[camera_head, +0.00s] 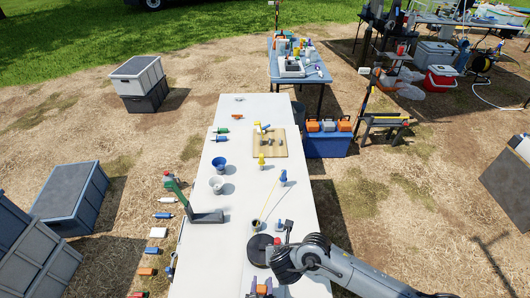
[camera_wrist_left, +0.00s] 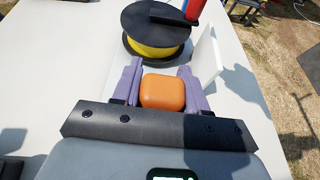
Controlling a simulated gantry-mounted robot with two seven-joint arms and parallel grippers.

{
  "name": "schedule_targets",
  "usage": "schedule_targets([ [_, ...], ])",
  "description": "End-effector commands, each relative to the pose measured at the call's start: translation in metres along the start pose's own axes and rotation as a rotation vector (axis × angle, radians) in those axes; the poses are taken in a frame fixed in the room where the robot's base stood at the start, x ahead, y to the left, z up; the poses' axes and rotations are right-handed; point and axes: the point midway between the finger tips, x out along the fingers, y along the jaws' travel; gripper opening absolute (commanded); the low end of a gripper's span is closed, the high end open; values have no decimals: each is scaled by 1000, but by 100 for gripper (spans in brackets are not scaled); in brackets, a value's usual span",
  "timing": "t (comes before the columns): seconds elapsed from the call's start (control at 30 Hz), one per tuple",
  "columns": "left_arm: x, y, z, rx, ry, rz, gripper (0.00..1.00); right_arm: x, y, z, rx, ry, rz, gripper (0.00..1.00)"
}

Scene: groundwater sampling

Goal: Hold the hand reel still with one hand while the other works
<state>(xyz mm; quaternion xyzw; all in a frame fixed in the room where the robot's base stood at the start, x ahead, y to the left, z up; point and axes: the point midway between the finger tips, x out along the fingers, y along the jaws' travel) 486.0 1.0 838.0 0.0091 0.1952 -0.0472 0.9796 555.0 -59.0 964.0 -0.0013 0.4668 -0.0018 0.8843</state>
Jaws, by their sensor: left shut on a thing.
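The hand reel (camera_head: 258,251) shows as a black disc near the front of the white table. In the left wrist view the reel (camera_wrist_left: 155,50) has black flanges, a yellow drum and a red and blue knob (camera_wrist_left: 192,8). My left gripper (camera_head: 264,290) is at the bottom edge of the head view, just in front of the reel. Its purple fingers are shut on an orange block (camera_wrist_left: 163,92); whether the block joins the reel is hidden. A grey arm of mine comes in from the lower right, its dark joint beside the reel. My right gripper's fingers do not show.
A thin tan line runs from near a small round opening (camera_head: 256,225) towards a blue item (camera_head: 283,178). A green and grey stand (camera_head: 206,216), two cups (camera_head: 217,184) and a wooden board (camera_head: 272,149) are farther along.

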Motion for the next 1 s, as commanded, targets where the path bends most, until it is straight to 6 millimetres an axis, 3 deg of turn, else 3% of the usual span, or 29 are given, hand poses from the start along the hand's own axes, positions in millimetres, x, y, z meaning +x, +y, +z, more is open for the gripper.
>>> schedule_targets([
  [0.07, 0, 0, 0, 1, 1, 0, 0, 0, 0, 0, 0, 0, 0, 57],
  [0.1, 0, 0, 0, 1, 0, 0, 47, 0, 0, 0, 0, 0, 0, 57],
  [0.27, 0, 0, 0, 1, 0, 0, 72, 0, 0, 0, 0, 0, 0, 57],
  [0.67, -4, 0, 0, 0, 0, -1, 72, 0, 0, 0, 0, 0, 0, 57],
  [0.83, -22, 0, -1, 0, 1, -1, 72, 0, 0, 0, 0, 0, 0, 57],
  [1.0, -53, 0, -1, -1, 1, -2, 72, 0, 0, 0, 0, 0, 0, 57],
])
